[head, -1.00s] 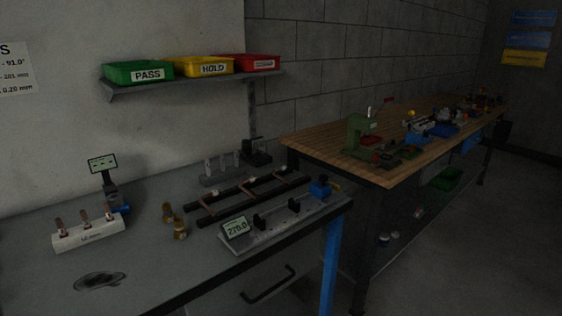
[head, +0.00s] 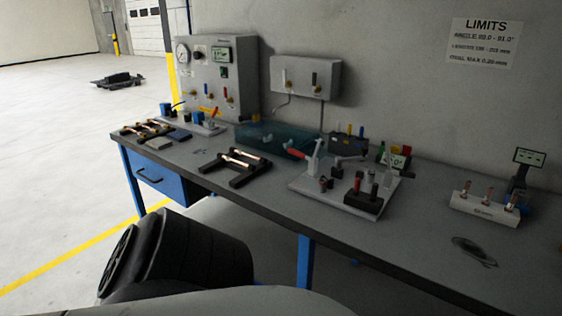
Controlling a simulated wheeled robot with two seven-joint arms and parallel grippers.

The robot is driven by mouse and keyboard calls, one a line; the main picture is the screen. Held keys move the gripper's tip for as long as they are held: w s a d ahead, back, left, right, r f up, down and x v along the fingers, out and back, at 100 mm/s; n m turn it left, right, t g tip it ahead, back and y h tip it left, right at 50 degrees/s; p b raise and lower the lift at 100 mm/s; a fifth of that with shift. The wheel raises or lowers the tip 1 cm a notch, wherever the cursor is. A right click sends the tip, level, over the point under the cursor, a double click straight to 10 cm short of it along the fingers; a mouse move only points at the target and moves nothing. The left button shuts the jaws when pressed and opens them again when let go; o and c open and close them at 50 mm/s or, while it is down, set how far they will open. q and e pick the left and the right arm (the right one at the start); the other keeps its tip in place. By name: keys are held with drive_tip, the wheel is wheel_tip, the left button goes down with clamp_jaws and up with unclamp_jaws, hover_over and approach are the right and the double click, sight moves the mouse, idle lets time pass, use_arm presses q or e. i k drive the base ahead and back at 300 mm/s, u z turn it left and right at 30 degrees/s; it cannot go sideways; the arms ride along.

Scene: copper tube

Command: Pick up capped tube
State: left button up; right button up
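A copper tube (head: 238,158) lies across a black rack (head: 256,177) near the front edge of the grey bench. More copper tubes (head: 152,124) lie on another black rack (head: 128,132) at the bench's left end. At this size I cannot tell which tube has caps. Neither of my grippers shows in the head view; only a dark part of my own body is at the bottom left.
The bench (head: 225,199) holds a fixture plate with red and black handles (head: 345,192), a teal transparent tray (head: 272,139), a gauge panel (head: 217,80) and a white block (head: 484,208) with copper pieces. Open floor (head: 60,190) is at left.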

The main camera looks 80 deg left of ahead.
sight(252, 167)
drive_tip(key=u, duration=0.25)
drive_tip(key=i, duration=0.2)
drive_tip(key=u, duration=2.1)
drive_tip(key=k, duration=0.95)
drive_tip(key=u, duration=0.45)
drive_tip(key=i, duration=0.85)
drive_tip(key=z, duration=0.15)
